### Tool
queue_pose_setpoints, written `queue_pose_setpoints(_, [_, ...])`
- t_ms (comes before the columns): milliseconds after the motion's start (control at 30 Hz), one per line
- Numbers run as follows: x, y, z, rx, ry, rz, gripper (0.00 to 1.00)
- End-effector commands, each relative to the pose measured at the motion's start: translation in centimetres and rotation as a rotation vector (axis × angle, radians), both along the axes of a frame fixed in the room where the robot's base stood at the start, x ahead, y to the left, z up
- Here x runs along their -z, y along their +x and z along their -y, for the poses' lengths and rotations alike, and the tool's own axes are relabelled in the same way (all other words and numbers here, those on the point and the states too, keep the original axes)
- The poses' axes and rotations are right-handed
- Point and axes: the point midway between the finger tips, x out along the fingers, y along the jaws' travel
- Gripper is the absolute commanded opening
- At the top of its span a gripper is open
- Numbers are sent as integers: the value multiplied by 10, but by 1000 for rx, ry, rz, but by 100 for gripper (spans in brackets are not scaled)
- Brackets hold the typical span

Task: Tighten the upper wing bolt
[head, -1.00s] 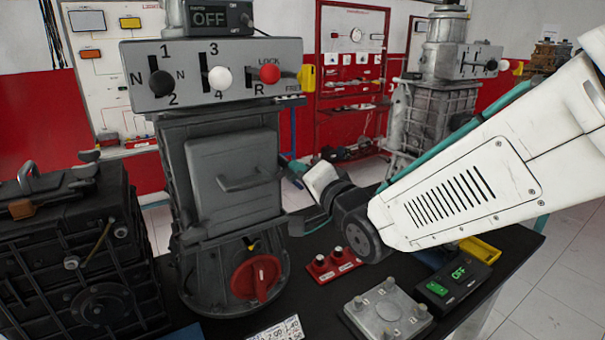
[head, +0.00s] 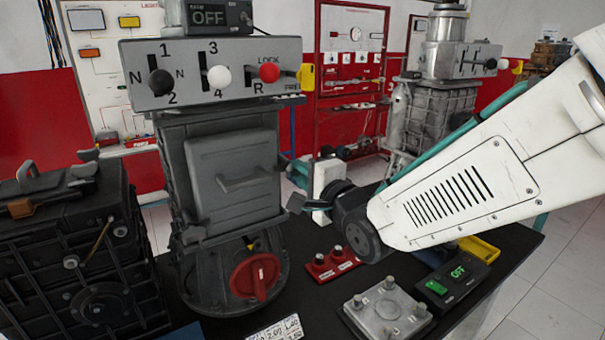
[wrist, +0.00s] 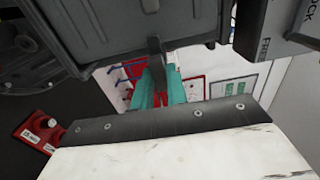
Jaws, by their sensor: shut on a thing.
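The grey engine trainer (head: 232,170) stands upright on the dark table. At its right side my gripper (head: 304,190) reaches in from the right, its white body upright in the head view. In the wrist view my gripper (wrist: 157,84), with teal fingers, is shut on a dark grey wing-shaped piece, the upper wing bolt (wrist: 155,48), beside the trainer's grey cover (wrist: 90,28). A dark tab, apparently the same bolt, shows small in the head view (head: 296,203). The bolt's shank and seat are hidden, so I cannot tell how far in it is.
The lever panel (head: 200,75) overhangs above, and also shows close at right in the wrist view (wrist: 275,25). A red knob (head: 255,277) is below. A red block (head: 332,264), a metal plate (head: 387,312) and a switch box (head: 458,280) lie on the table. A black engine (head: 75,250) stands left.

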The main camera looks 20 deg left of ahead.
Motion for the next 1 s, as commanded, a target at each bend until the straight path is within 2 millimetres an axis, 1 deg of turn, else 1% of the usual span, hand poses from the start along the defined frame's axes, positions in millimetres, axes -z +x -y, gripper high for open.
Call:
queue_pose_setpoints(333, [1,0,0,0,0,-4,0])
queue_pose_setpoints(367, [1,0,0,0,0,-4,20])
queue_pose_setpoints(400, [1,0,0,0,0,-4,31])
queue_pose_setpoints(433, [1,0,0,0,0,-4,36])
queue_pose_setpoints(767, [0,-2,3,0,1,-2,36])
queue_pose_setpoints(867, [0,-10,12,1,1,-2,36])
queue_pose_setpoints(1000, [0,-26,31,1,0,-3,36])
